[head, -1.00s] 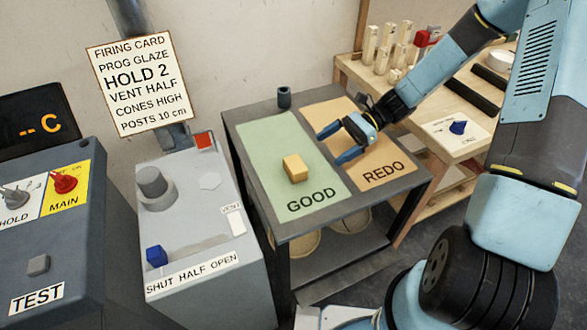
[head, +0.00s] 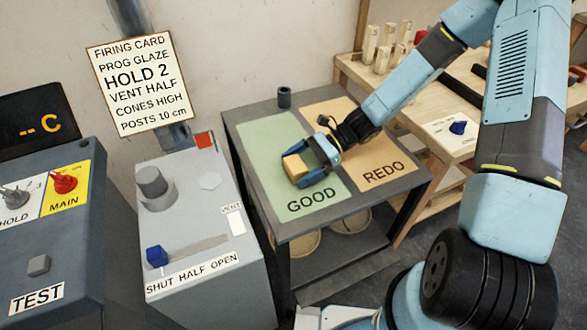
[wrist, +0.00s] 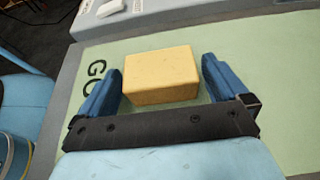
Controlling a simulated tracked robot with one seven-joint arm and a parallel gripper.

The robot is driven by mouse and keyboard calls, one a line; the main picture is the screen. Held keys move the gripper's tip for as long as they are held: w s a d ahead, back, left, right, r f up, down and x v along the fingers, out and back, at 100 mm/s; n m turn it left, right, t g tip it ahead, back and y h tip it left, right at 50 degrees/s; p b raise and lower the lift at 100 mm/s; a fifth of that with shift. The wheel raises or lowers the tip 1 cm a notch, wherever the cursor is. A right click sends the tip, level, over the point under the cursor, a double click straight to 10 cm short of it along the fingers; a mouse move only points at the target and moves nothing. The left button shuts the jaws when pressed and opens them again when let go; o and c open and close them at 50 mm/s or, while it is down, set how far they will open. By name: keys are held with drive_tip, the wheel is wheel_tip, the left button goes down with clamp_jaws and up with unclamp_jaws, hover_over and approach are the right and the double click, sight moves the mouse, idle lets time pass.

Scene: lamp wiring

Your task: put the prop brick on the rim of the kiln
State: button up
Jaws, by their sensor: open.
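The prop brick (head: 294,167), a yellow block, lies on the green GOOD mat (head: 264,136). It also shows in the wrist view (wrist: 160,78), lying flat. My gripper (head: 307,162) is open at the brick, low over the mat. In the wrist view its blue fingers stand on either side of the brick, with a small gap at the right finger; whether the left finger touches is unclear. A light grey cabinet (head: 205,212) with a VENT label and a SHUT HALF OPEN slider stands left of the table; it may be the kiln. No rim is clearly visible.
The orange REDO mat (head: 375,165) lies beside the green one on the dark table. A small dark cup (head: 284,97) stands at the table's back edge. A wooden bench (head: 400,90) with several pale posts is behind. A control panel (head: 45,235) stands at far left.

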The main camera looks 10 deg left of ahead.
drive_tip(key=shift+a, duration=0.1)
drive_tip(key=c, duration=1.1)
